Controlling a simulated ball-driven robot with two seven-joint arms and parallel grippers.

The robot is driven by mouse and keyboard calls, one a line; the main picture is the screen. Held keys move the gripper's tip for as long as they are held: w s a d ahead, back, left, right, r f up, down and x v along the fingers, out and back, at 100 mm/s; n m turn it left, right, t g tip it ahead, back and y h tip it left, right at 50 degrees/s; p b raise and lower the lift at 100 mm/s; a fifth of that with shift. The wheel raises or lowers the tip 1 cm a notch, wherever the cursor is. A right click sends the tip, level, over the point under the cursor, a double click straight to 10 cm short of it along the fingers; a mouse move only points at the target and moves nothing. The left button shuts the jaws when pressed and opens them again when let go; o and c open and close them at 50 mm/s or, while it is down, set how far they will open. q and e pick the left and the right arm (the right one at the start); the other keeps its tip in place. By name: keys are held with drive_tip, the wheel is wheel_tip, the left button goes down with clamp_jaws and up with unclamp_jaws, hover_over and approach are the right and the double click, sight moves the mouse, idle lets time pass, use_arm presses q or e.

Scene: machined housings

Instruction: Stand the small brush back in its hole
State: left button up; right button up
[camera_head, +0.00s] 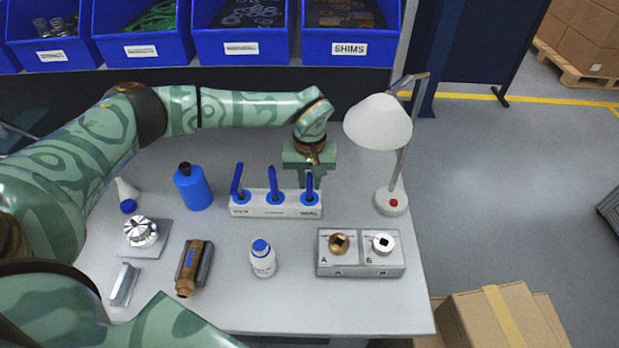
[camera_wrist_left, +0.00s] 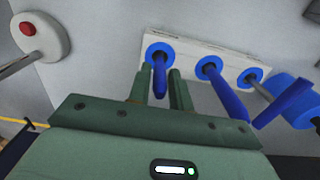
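A white brush block (camera_head: 276,211) stands on the table with three blue-ringed holes, and a blue handle stands up from each. The right-hand handle (camera_head: 309,192) is under my left gripper (camera_head: 309,178); its label is too small to read surely. In the left wrist view, that handle (camera_wrist_left: 160,80) lies between the two fingers of my left gripper (camera_wrist_left: 161,78), with a narrow gap on each side. Its lower end is in its ring. The middle handle (camera_head: 274,182) and the left handle (camera_head: 237,181) are apart from the gripper. Brush heads are hidden. My right gripper is out of view.
A lamp (camera_head: 378,122) stands right of the block, a blue bottle (camera_head: 193,188) left of it. In front are a white bottle (camera_head: 263,262) and a two-part fixture marked A and B (camera_head: 360,268). Blue bins (camera_head: 239,47) line the back.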

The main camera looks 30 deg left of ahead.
use_arm(q)
drive_tip(key=shift+o, duration=1.3)
wheel_tip(320, 180, up, 16)
drive_tip(key=p, duration=0.2)
drive_tip(key=shift+r, duration=0.15)
